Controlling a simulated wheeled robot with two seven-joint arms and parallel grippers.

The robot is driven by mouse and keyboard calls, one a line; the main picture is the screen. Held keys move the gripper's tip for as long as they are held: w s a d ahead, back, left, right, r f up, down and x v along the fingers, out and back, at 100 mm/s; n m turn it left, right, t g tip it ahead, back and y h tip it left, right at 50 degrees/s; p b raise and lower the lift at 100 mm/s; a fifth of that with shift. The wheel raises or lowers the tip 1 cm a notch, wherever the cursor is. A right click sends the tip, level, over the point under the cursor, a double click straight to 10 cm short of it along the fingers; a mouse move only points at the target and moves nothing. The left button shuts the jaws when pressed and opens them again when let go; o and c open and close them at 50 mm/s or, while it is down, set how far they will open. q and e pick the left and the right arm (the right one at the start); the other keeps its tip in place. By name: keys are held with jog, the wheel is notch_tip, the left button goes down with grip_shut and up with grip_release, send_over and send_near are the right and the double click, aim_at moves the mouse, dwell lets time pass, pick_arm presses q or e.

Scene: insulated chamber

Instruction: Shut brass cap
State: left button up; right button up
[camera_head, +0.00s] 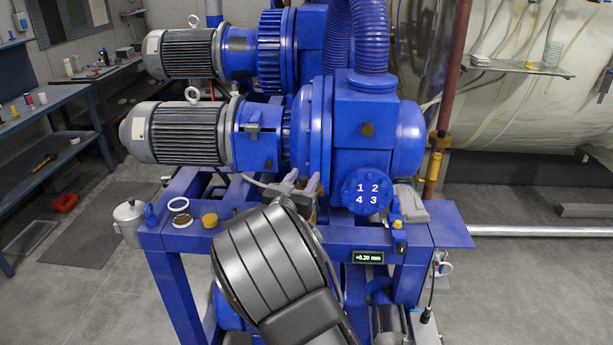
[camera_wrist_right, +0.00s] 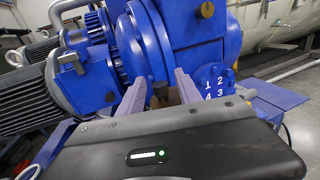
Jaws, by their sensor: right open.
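My right gripper (camera_head: 303,182) reaches over the front of the blue pump stand, its two pale fingers apart. In the right wrist view the fingers (camera_wrist_right: 160,80) stand on either side of a dark-topped, brownish brass fitting (camera_wrist_right: 161,96) low in front of the pump. I cannot tell whether either finger touches it, or whether it is the brass cap; its lower part is hidden by my gripper. A loose-looking brass cap (camera_head: 209,220) sits on the stand's top left. My left gripper is not in view.
The blue pump housing (camera_head: 366,105) rises right behind the fingers, with a numbered round cover (camera_head: 367,193) to their right. A white ring (camera_head: 179,204) and a metal can (camera_head: 130,222) are at the stand's left. A display (camera_head: 368,257) reads +0.20 mm.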

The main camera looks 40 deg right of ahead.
aim_at(302, 181)
jog(key=v, duration=0.5)
jog(key=shift+b, duration=0.35)
